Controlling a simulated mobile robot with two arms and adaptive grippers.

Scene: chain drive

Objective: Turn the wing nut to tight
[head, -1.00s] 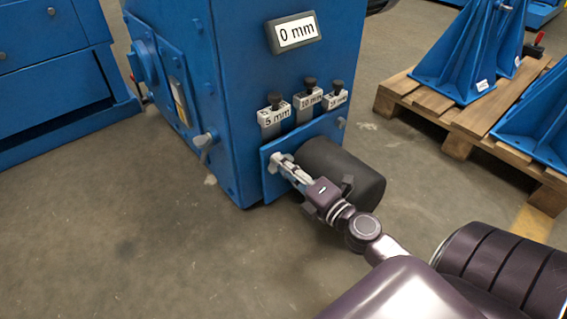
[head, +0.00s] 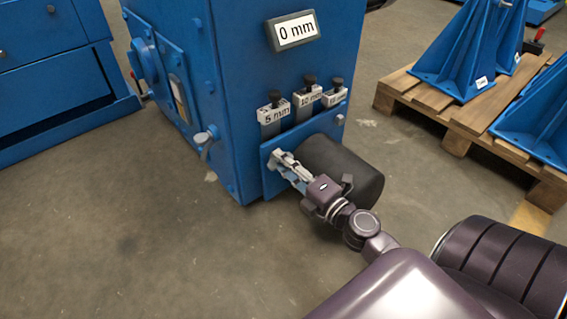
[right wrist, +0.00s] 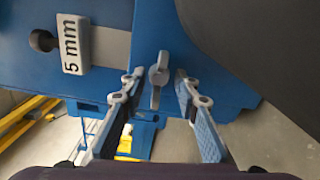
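The grey wing nut (right wrist: 158,74) stands on the blue plate of the machine, in the top middle of the right wrist view. Its wings run roughly up and down there. My right gripper (right wrist: 157,84) is open, with one finger on each side of the nut and a visible gap to both. In the head view my right gripper (head: 286,164) reaches the plate's left part, and its fingers largely cover the nut. My left gripper is not in view.
A dark cylinder (head: 345,172) sticks out of the plate just right of my gripper. Above are labelled blocks, such as the 5 mm one (head: 274,115), and a 0 mm display (head: 296,31). A pallet (head: 460,125) with blue brackets stands at right. The floor at left is clear.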

